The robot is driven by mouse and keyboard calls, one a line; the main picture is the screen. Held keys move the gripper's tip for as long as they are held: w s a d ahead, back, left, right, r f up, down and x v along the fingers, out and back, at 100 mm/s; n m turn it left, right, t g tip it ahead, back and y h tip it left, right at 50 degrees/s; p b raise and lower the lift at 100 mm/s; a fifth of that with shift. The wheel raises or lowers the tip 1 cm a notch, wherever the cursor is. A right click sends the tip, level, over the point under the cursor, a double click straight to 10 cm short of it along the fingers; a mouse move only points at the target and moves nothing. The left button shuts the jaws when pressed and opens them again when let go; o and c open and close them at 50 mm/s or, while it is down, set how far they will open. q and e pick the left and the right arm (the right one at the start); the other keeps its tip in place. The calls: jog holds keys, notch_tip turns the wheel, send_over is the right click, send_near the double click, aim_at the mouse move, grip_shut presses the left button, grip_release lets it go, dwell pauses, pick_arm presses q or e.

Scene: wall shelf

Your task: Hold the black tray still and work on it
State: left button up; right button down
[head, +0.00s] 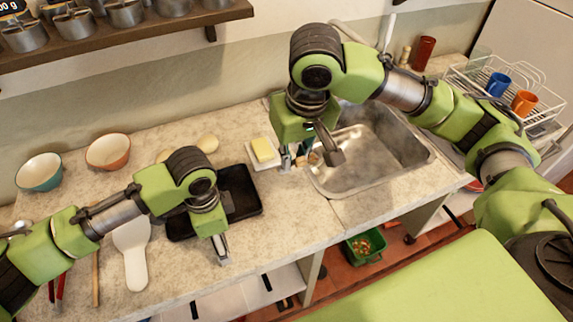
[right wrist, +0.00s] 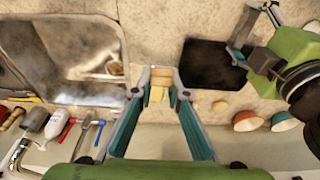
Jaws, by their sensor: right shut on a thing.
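The black tray (head: 240,190) lies on the counter, left of the sink, partly hidden by my left arm. It also shows in the right wrist view (right wrist: 210,65). My left gripper (head: 222,256) points down at the tray's front edge; whether its fingers are closed on the rim is unclear. My right gripper (head: 302,157) is over the counter between the butter dish and the sink. It is shut on a small tan, wood-coloured thing (right wrist: 161,74), seen between its fingertips in the right wrist view. The right gripper is apart from the tray.
Yellow butter (head: 263,150) sits on a white dish between tray and sink (head: 375,160). Two bowls (head: 108,151) stand at the back left. A white paddle-like board (head: 132,255) lies left of the tray. A dish rack (head: 500,85) with mugs stands at the right.

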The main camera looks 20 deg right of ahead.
jog(key=w+a+r+n+g+y, duration=0.1)
jog(key=w+a+r+g+y, duration=0.15)
jog(key=a, duration=0.75)
jog(key=w+a+r+n+g+y, duration=0.1)
jog(key=w+a+n+y, duration=0.2)
jog(key=a, duration=0.7)
jog(key=shift+m+h, duration=0.25)
jog(key=shift+m, duration=0.35)
jog(key=shift+w+f, duration=0.2)
jog(key=shift+f, duration=0.55)
jog(key=shift+w+f, duration=0.25)
jog(key=shift+f, duration=0.5)
jog(key=shift+w+f, duration=0.2)
jog(key=shift+f, duration=0.55)
